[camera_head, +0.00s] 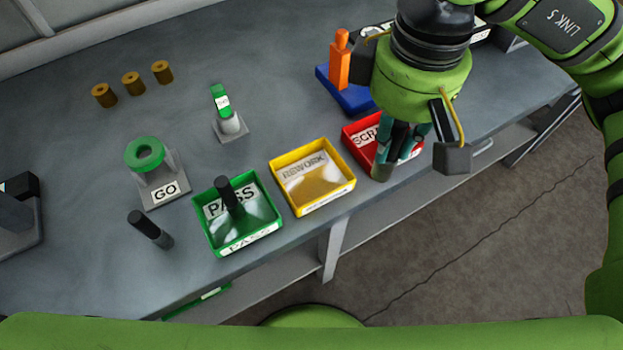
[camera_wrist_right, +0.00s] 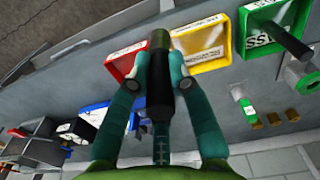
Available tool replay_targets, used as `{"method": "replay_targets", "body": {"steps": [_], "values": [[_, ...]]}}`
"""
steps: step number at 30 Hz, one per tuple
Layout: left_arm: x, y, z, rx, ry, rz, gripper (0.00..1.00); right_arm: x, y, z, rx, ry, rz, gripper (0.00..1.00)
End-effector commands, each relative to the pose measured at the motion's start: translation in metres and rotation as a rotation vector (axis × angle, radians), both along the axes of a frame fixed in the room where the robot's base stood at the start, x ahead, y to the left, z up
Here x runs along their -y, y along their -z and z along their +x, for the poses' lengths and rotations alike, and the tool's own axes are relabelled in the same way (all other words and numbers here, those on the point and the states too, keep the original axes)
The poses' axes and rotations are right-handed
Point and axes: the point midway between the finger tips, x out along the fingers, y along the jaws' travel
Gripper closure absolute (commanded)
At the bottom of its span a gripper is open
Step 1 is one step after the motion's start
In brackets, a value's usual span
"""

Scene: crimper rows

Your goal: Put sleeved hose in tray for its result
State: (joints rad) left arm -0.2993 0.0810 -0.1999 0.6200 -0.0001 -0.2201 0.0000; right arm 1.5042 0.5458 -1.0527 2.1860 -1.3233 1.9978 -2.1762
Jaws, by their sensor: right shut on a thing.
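My right gripper (camera_head: 392,150) is shut on a dark hose with an olive end (camera_head: 382,170). The hose also shows between the fingers in the right wrist view (camera_wrist_right: 159,85). In the head view the gripper overlaps the red SCRAP tray (camera_head: 349,133), with the hose end at its front left edge; its height above is unclear. The yellow REWORK tray (camera_head: 313,207) beside it looks empty. The green PASS tray (camera_head: 215,250) holds a dark hose (camera_head: 229,194). My left gripper is out of view.
A dark hose (camera_head: 150,229) stands on the table left of the green tray. Behind are a GO gauge with a green ring (camera_head: 146,153), a green-tagged stand (camera_head: 222,105) and brass sleeves (camera_head: 133,83). An orange post (camera_head: 340,62) on a blue base stands near my right arm.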

Motion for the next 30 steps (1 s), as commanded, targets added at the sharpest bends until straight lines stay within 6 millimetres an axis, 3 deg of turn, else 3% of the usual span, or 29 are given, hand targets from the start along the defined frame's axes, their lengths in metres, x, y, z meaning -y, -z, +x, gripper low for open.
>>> {"method": "replay_targets", "body": {"steps": [5, 12, 16, 22, 30], "values": [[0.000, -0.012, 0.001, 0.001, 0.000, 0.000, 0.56, -0.026, 0.012, 0.012, -0.005, -0.016, -0.003, 1.00], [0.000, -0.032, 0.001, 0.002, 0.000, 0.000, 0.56, -0.073, 0.044, 0.040, -0.005, -0.012, -0.002, 1.00], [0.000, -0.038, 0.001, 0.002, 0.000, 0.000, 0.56, -0.091, 0.058, 0.051, -0.003, -0.012, -0.001, 1.00], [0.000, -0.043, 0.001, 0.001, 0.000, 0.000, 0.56, -0.099, 0.071, 0.057, -0.002, -0.010, -0.003, 1.00], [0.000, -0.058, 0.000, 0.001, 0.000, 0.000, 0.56, -0.099, 0.104, 0.057, -0.002, -0.010, -0.001, 1.00]]}}
